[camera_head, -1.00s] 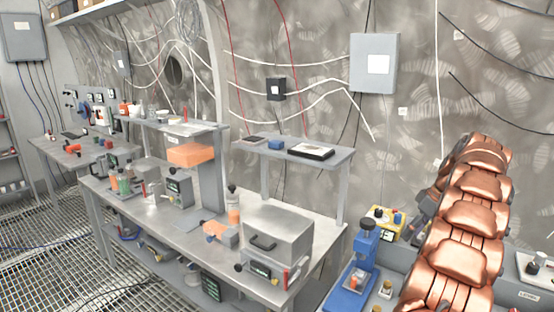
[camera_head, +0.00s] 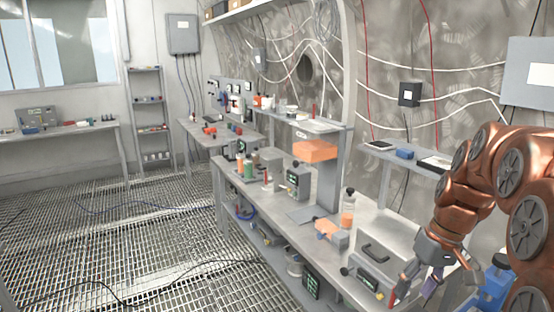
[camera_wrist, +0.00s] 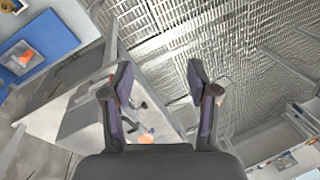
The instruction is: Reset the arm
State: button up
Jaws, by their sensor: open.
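My copper-coloured arm comes in from the right edge in the head view, bent at the elbow with its forearm hanging down. My gripper (camera_head: 418,286) is at the lower right, close to the front corner of the workbench by the grey box with a handle (camera_head: 380,262). In the wrist view my gripper (camera_wrist: 160,85) shows two dark fingers spread apart with nothing between them. The floor grating and the bench edge show beyond the fingers. I cannot tell the exact gap between the gripper and the box.
A blue device (camera_head: 494,284) stands at the lower right, partly behind my arm. A shelf rack (camera_head: 150,115) and another table (camera_head: 60,133) are at the back left.

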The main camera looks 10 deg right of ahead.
jog(key=s+a+f+g+h, duration=0.1)
jog(key=s+a+f, duration=0.2)
jog(key=s+a, duration=0.4)
jog(key=s+a+f+h, duration=0.1)
jog(key=s+a+f, duration=0.3)
jog(key=s, duration=1)
jog(key=a, duration=0.3)
jog(key=shift+s+a+f+m+g+h, duration=0.2)
jog(key=shift+s+a+m+g+h, duration=0.1)
jog(key=shift+g, duration=0.1)
